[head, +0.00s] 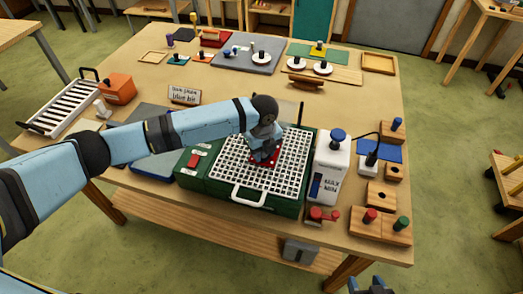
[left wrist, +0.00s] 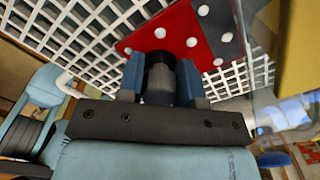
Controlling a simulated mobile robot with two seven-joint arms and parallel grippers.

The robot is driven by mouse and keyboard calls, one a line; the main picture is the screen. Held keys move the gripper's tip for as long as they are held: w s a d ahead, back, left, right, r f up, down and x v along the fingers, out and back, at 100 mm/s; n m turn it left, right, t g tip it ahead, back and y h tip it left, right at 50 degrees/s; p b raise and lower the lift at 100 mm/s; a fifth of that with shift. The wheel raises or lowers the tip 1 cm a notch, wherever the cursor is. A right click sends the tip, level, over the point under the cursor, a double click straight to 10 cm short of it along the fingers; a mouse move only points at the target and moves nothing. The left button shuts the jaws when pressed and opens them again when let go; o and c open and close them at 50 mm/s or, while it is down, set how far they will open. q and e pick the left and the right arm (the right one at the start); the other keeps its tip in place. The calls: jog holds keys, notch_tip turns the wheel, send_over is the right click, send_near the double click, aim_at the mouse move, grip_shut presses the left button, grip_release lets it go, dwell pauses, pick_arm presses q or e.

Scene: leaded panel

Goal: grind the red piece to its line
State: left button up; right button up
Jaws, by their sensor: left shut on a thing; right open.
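My left gripper (head: 264,152) is over the white grid top of the green grinder (head: 228,190). In the left wrist view, its fingers (left wrist: 161,82) are shut on a dark knob (left wrist: 160,62) on the red piece (left wrist: 185,32). The red piece is flat with white dots, and a dark grey part adjoins its right side. In the head view only a little red (head: 262,163) shows under the gripper. I cannot tell whether the piece touches the grid, and no line on it can be made out. My right gripper (head: 372,287) is open and empty at the bottom edge.
Wooden blocks with coloured pegs (head: 381,225) stand at the right corner. A white rack (head: 62,105) and an orange box (head: 117,88) are at left.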

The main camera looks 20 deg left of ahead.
aim_at(263, 170)
pick_arm(q)
jog(key=shift+d, duration=0.6)
jog(key=shift+s+a, duration=0.1)
jog(key=shift+s, duration=1.9)
jog(key=o, duration=1)
jog(key=shift+c, duration=0.2)
